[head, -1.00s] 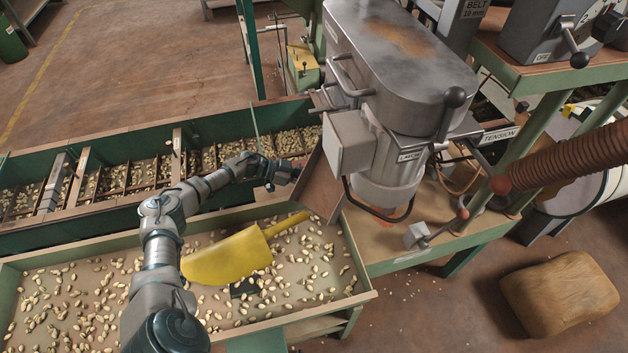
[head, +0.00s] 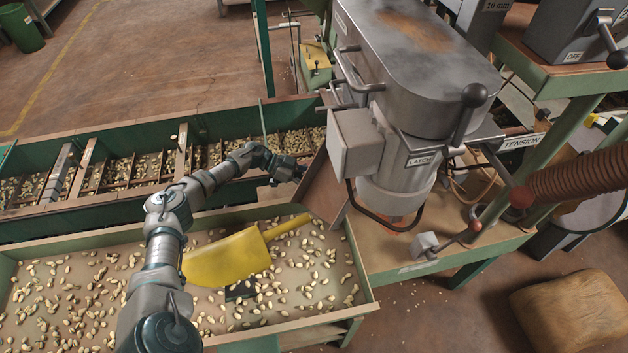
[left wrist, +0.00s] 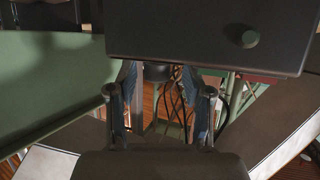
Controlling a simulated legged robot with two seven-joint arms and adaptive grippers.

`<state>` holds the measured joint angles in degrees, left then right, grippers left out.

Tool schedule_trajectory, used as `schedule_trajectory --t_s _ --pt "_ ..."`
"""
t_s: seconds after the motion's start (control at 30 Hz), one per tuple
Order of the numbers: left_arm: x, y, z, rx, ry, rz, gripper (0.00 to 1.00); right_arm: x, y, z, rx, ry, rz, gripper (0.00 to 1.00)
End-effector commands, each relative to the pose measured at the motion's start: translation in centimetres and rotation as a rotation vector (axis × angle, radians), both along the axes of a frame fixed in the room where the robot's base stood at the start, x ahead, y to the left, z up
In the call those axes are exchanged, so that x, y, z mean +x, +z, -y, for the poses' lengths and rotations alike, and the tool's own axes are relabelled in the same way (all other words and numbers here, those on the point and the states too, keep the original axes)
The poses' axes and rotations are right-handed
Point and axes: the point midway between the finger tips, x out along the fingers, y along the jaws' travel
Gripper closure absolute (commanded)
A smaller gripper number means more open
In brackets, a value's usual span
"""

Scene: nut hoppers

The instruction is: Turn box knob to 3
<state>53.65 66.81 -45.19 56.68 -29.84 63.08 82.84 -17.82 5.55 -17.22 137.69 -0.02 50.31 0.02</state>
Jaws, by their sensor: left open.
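A grey box (head: 570,35) with an OFF label and a dark-tipped lever (head: 612,45) stands at the upper right of the head view. A smaller plain grey box (head: 362,145) is on the side of the grey machine (head: 420,75); no knob shows on its visible faces. My left gripper (head: 290,172) is low beside the chute, left of the machine. In the left wrist view, my left gripper (left wrist: 160,108) is open, with nothing seen between its fingers. No number 3 is readable.
A tilted chute (head: 325,190) is close by the left gripper. A yellow scoop (head: 230,257) lies in the nut tray (head: 368,290). A long green trough (head: 100,212) runs behind. Levers and a ribbed hose (head: 575,183) are right of the machine. Open floor is at the upper left.

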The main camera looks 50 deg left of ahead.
Motion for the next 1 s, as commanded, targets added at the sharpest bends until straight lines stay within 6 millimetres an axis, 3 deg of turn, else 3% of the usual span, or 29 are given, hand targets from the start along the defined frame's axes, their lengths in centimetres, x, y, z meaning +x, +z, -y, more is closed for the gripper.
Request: schedule_trajectory --t_s 0.37,0.8,1.0 --pt "-0.5 0.4 -0.6 0.0 0.0 0.001 0.49 -0.3 0.1 0.3 0.003 -0.002 0.002 0.6" --pt "-5.6 3.7 -7.2 0.0 0.001 0.0 0.49 -0.2 0.1 0.2 0.003 -0.001 0.002 0.6" --pt "-6.7 4.4 -8.5 -0.001 -0.001 -0.001 0.49 -0.2 0.1 0.2 0.003 -0.001 0.002 0.6"
